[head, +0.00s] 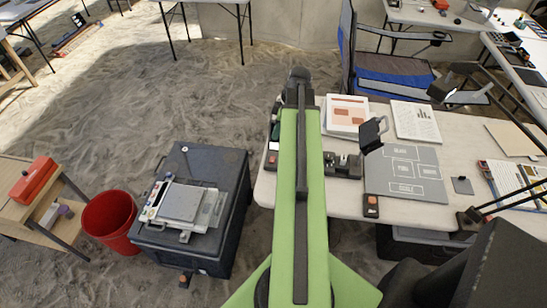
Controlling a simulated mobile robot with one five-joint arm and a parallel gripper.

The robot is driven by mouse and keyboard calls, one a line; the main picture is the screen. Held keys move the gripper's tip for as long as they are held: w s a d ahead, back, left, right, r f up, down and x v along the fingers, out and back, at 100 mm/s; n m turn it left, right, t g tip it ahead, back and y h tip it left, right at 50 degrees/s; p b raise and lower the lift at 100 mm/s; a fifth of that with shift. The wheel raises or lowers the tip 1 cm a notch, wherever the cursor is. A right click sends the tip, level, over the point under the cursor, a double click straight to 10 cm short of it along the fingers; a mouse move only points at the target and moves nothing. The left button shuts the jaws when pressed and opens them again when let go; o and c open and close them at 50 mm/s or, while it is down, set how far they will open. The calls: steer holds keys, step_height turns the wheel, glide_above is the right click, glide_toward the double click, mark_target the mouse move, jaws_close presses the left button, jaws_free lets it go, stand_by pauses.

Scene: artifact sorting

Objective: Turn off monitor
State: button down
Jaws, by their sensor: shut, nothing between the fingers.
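No screen in the head view is plainly a monitor. A flat device with a grey face (181,203) lies on the dark box left of my arm, and I cannot tell if it is the monitor. A small dark upright panel (371,134) stands on the white table right of my arm. My green arm reaches forward over the table's left edge. My gripper (298,76) is the dark end at its far tip, small and seen from behind. It is shut and empty, apart from both devices. No power button can be made out.
The dark box (236,180), a red bin (108,217) and a wooden table are left. Open sand lies ahead left.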

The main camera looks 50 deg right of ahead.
mark_target(270, 162)
steer(key=shift+s+d, duration=0.5)
steer(key=shift+d, duration=0.15)
steer(key=b+x, duration=1.3)
steer(key=shift+s+f, duration=0.25)
steer(key=shift+f, duration=0.2)
steer(key=shift+b, duration=0.3)
